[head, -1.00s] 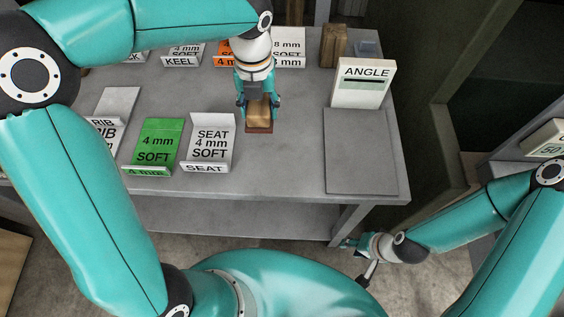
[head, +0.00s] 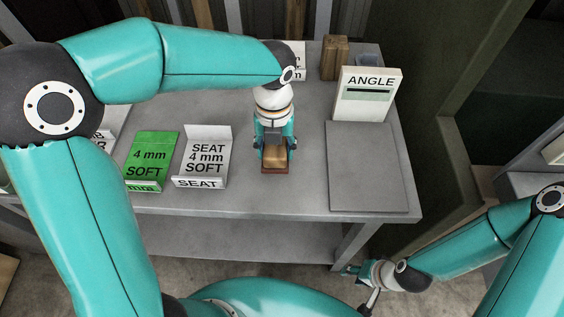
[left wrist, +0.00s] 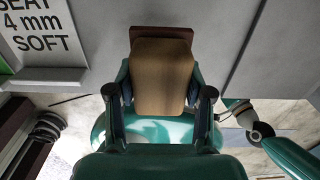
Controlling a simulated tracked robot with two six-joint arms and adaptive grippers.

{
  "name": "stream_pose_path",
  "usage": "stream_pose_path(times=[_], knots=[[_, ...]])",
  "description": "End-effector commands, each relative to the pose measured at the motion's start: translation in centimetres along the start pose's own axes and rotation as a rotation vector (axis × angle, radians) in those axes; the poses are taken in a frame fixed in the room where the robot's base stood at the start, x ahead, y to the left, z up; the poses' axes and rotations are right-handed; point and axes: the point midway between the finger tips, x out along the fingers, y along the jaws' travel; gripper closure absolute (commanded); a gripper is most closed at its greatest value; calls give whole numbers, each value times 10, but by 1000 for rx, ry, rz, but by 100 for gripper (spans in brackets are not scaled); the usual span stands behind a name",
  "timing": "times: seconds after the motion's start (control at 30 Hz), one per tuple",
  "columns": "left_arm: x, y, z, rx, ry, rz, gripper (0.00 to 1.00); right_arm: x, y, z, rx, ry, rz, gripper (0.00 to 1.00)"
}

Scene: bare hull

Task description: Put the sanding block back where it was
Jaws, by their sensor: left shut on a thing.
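The sanding block (head: 274,156) has a tan wooden body and a dark reddish-brown base. It is upright between the fingers of my left gripper (head: 274,144), which is shut on it, over the grey table to the right of the SEAT card. In the left wrist view the block (left wrist: 162,75) fills the space between the fingertips (left wrist: 162,98). I cannot tell whether its base touches the table. My right gripper (head: 352,271) is low, in front of the table and away from the block; its fingers are too small to read.
A white SEAT 4 mm SOFT card (head: 205,150) and a green 4 mm SOFT card (head: 151,155) stand left of the block. A grey flat panel (head: 368,165) lies to the right, with a white ANGLE box (head: 367,95) behind it. Wooden blocks (head: 334,58) stand at the back.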

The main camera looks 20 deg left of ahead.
Motion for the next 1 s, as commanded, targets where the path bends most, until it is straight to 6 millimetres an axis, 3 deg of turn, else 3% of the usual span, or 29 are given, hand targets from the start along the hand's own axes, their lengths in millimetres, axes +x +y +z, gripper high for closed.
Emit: stream_pose_path(times=[0.47,0.83,0.87,1.0], knots=[[50,0,0,0,2,2,76,2,1,0,0,0,0,60],[54,0,0,1,-1,0,76,3,1,0,0,0,0,60],[55,0,0,1,-1,0,47,4,1,0,0,0,0,60],[54,0,0,1,-1,0,24,3,1,0,0,0,0,60]])
